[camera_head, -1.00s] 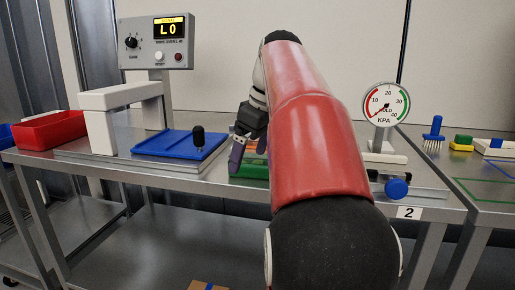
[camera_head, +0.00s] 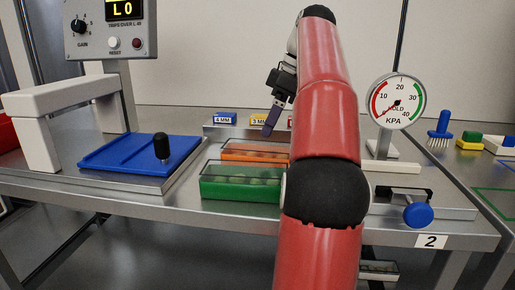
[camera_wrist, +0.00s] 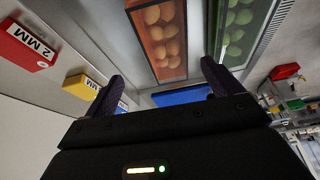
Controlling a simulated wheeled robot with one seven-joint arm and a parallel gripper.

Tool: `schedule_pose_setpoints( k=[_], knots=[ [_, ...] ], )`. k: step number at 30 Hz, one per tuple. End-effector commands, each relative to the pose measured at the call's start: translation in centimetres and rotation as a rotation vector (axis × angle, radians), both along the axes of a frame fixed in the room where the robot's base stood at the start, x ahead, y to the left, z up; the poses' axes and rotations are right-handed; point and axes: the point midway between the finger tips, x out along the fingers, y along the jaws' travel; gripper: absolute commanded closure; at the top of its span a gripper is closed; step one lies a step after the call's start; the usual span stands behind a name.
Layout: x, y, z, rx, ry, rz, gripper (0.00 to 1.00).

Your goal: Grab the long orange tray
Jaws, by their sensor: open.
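The long orange tray (camera_head: 240,155) lies on the bench behind the green tray (camera_head: 240,190), with its right end hidden by my arm in the head view. In the wrist view the orange tray (camera_wrist: 182,72) holds several round orange pieces and shows beyond my fingers. The green tray (camera_wrist: 218,58) with green pieces is beside it, to the right. My gripper (camera_head: 270,127) is above the back of the orange tray, apart from it, and looks empty. In the wrist view my gripper's (camera_wrist: 163,85) two dark fingers are spread wide.
Blue (camera_head: 225,118), yellow (camera_head: 257,119) and red blocks with MM labels stand on a ledge behind the trays. A blue plate (camera_head: 135,155) with a black knob is at left, under a white arch. A pressure gauge (camera_head: 397,102) and a blue knob (camera_head: 418,215) are at right.

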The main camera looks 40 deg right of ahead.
Motion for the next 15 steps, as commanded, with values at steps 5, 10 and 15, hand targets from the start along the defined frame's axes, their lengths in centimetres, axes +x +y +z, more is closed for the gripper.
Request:
schedule_pose_setpoints(
  k=[5,10,15],
  knots=[
    [0.4,0.5,-1.4,0.000,0.002,-0.001,0.09],
    [0.6,0.7,-2.2,-0.001,0.001,0.000,0.09],
    [0.7,1.5,-4.1,0.001,0.004,0.000,0.09]
  ],
)
